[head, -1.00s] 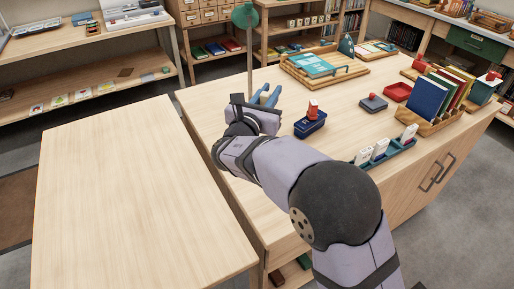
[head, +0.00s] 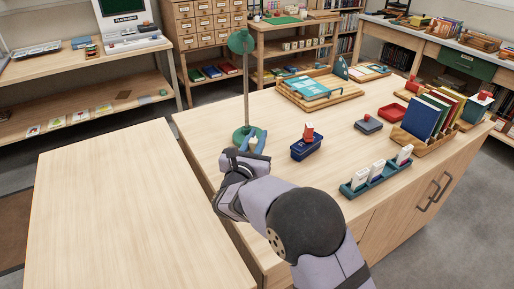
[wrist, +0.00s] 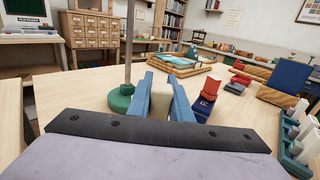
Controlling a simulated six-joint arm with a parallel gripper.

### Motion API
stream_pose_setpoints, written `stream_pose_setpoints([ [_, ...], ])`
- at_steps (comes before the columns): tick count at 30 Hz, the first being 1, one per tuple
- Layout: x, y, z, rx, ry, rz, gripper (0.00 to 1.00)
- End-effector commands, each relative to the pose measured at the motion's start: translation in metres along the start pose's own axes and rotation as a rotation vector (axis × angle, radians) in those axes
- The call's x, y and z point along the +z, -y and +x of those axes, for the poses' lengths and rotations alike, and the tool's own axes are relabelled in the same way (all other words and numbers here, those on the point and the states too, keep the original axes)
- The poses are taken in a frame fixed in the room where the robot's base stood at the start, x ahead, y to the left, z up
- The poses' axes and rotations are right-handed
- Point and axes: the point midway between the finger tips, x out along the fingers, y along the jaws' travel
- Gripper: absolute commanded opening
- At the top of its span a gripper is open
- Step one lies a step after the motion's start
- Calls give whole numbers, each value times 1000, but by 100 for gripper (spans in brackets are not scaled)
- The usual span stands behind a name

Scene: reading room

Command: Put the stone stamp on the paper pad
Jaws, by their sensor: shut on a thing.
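In the head view my gripper (head: 255,145) is over the left part of the wooden table, beside the green lamp base. A wooden tray (head: 346,95) with light-blue flat sheets (head: 316,87) stands at the back of the table. These sheets may be the paper pad, but I cannot tell for sure.
The green lamp (head: 245,95) stands close to my gripper. A blue box (head: 305,150) with a red-topped thing is to its right. A dark pad (head: 368,124), red tray (head: 391,112), book rack (head: 423,148) and teal card holder (head: 363,186) lie further right. The left table (head: 120,210) is bare.

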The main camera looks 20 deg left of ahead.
Motion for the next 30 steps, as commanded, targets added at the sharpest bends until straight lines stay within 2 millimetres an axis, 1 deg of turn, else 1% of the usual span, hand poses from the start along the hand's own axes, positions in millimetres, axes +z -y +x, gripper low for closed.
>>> stream_pose_setpoints([
  [2,0,0,0,0,2,0,0],
  [5,-7,0,0,-1,0,-2,0],
  [12,-33,0,0,0,1,-1,0],
  [26,-40,0,0,0,2,1,0],
  [27,-41,0,0,0,1,0,21],
  [29,-40,0,0,0,1,0,35],
  [30,-40,0,0,0,1,0,37],
])
